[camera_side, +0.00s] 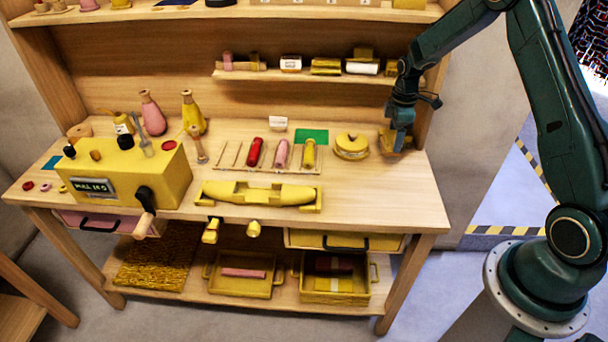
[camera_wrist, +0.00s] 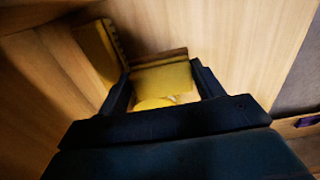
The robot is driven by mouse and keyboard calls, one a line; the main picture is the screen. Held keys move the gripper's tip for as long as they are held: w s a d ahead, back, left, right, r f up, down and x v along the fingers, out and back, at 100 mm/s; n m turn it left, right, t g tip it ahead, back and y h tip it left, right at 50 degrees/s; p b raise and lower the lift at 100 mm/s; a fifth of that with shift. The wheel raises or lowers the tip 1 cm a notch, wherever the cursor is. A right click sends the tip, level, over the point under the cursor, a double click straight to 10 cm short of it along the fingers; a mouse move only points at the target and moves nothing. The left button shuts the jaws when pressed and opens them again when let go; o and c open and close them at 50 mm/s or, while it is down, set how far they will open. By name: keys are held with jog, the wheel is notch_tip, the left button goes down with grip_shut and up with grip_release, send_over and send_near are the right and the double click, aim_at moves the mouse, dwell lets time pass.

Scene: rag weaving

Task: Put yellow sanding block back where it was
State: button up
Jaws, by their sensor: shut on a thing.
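The yellow sanding block (camera_wrist: 163,78) is between my two gripper fingers in the wrist view, with a brown strip along its far edge. My gripper (camera_wrist: 160,72) is shut on it. In the side view my gripper (camera_side: 396,146) points down at the right end of the wooden bench top (camera_side: 375,190), below the small shelf. A yellow and tan shape (camera_side: 388,141) shows around its fingertips there. The fingers hide part of it, and I cannot tell whether the block touches the bench.
Another yellow piece with a dark edge (camera_wrist: 97,50) stands close left of my gripper in the wrist view. A round yellow object (camera_side: 351,147) lies left of my gripper in the side view. The small shelf (camera_side: 300,77) holds several items above. The bench's front right is clear.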

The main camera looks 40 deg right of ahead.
jog(key=shift+f, duration=2)
jog(key=shift+f, duration=0.15)
jog(key=o, duration=0.8)
notch_tip(320, 180, up, 12)
jog(key=shift+r, duration=0.1)
jog(key=shift+r, duration=0.1)
